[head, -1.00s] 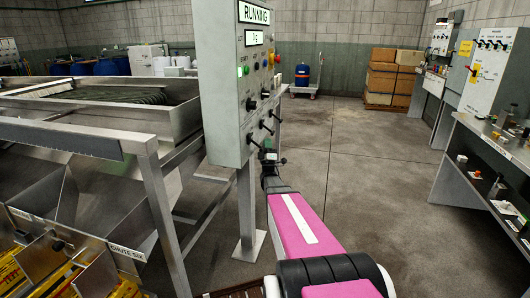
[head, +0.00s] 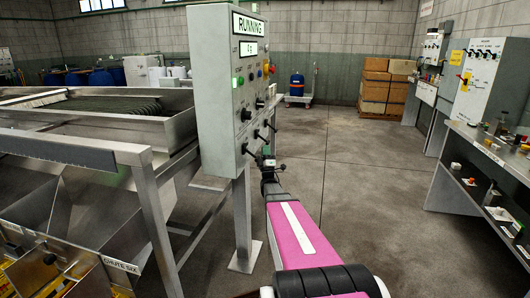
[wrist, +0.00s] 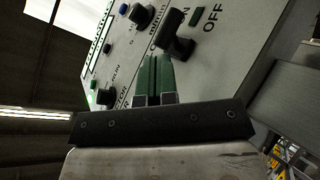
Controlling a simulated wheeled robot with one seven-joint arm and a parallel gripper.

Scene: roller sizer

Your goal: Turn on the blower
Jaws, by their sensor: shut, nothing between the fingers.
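The grey control box (head: 212,90) stands on a post at centre left in the head view, with a lit RUNNING sign (head: 249,25) on top. Its face carries coloured buttons and several black switches. My gripper (head: 266,152) is at the lower part of this face. In the wrist view its green fingers (wrist: 155,62) are together and empty, with their tips close to a black lever switch (wrist: 174,44). An OFF label (wrist: 213,17) is beside that switch. I cannot tell whether the tips touch it. Which switch is the blower's is not readable.
A steel sizer machine (head: 110,152) with chutes stands at left, close to the box. At right are a bench (head: 470,150) with small items and a wall cabinet (head: 480,75) with switches. Floor between is clear.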

